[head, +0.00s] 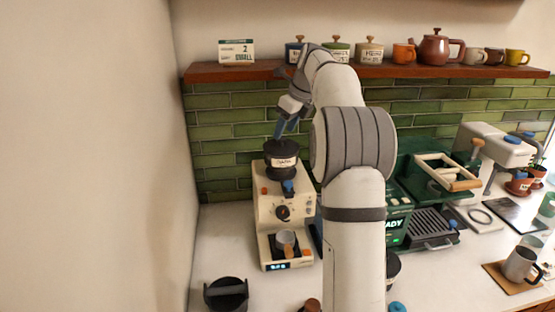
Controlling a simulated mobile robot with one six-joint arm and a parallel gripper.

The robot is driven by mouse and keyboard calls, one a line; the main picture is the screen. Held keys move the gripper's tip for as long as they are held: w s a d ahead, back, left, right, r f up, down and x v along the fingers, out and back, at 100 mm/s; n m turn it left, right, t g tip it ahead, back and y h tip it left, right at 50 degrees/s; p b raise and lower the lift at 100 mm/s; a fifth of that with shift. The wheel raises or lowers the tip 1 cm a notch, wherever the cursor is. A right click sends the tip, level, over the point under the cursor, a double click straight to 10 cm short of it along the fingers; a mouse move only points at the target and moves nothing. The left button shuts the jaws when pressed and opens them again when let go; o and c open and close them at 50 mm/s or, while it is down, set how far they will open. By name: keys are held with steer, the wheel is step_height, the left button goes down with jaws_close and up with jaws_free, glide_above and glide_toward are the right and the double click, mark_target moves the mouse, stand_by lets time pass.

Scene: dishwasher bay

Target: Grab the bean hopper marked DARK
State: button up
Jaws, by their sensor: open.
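A black bean hopper (281,170) with a dark lid sits upright on top of the cream grinder (287,207) at the left of the counter. I cannot tell whether the fingertips touch the lid. My arm passes in front of the counter just right of the grinder.
A wooden shelf (400,72) with canisters, cups and a brown teapot (436,47) runs above. A green espresso machine (430,195) stands right of my arm. A small cup (286,241) sits in the grinder's front. A black container (226,295) stands front left.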

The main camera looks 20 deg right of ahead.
steer(key=shift+x, duration=1.5)
steer(key=shift+c, duration=0.3)
jaws_close()
steer(key=shift+r, duration=0.15)
